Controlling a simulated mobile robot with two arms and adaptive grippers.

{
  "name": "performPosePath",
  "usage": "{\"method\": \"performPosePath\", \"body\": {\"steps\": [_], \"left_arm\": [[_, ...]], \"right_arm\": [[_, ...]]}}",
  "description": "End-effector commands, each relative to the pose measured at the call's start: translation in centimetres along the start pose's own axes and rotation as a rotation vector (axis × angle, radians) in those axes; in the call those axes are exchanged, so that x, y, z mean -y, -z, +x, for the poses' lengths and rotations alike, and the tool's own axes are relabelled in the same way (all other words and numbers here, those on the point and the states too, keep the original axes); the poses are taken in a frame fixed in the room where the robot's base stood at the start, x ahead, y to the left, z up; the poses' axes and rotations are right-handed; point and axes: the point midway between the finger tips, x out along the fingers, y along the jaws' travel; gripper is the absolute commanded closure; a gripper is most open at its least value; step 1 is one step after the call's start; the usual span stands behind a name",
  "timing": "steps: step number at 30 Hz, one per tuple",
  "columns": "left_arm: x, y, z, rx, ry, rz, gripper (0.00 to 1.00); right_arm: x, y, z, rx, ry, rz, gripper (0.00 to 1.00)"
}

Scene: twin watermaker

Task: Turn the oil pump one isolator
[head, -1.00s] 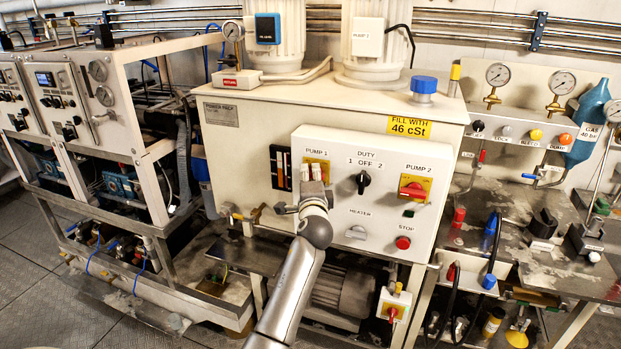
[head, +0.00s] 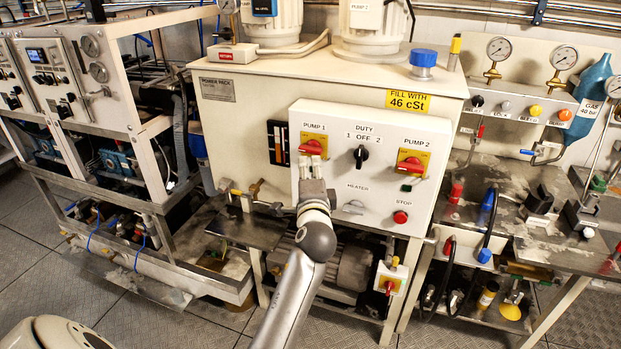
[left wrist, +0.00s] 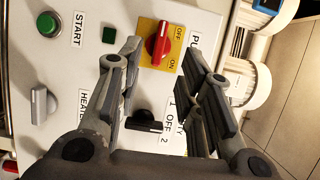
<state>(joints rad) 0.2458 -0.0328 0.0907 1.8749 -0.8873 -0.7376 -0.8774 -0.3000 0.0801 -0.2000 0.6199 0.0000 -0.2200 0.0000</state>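The pump one isolator is a red rotary knob on a yellow plate under the PUMP 1 label, on the white control panel. In the head view this isolator (head: 312,147) shows just above the fingertips of my left gripper (head: 312,168). In the left wrist view the isolator (left wrist: 159,43) lies between the fingertips, beyond them, with OFF and ON marks beside it. Its handle runs level across the panel. My left gripper (left wrist: 163,42) is open and empty, fingers spread on either side of the knob. Contact is not seen. My right gripper is not in view.
The black duty selector (head: 360,155) and PUMP 2's red isolator (head: 411,165) are to the right. Below are the grey heater knob (head: 353,207) and red stop button (head: 400,217). A green start button (left wrist: 48,24) shows in the wrist view. A pipe with a valve (head: 255,190) is at left.

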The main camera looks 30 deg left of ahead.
Motion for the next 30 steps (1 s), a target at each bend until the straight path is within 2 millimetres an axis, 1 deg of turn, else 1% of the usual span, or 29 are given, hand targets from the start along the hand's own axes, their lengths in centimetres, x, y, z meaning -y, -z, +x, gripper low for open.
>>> {"method": "performPosePath", "body": {"steps": [1,3,7,25,26,28,29,30], "left_arm": [[-0.1,0.1,-0.8,-0.002,-0.002,-0.001,0.66],[-0.1,0.1,-1.5,-0.002,-0.002,0.000,0.66],[0.0,0.0,-2.2,0.000,-0.001,0.000,0.66],[-0.2,0.1,-2.4,-0.002,-0.004,0.000,0.66],[-0.5,0.2,-2.4,-0.006,-0.009,-0.001,0.66],[-2.1,0.8,-2.3,-0.024,-0.035,-0.006,0.66],[-3.2,1.2,-2.3,-0.037,-0.053,-0.010,0.66],[-5.0,1.8,-2.3,-0.057,-0.083,-0.017,0.66]], "right_arm": [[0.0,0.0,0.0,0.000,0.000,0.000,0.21],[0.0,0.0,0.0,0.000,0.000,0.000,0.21],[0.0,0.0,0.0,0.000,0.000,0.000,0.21],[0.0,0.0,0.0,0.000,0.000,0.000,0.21],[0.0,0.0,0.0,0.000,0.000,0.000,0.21],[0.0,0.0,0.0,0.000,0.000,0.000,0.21],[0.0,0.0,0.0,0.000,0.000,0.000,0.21],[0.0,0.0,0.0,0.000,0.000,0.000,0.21]]}}
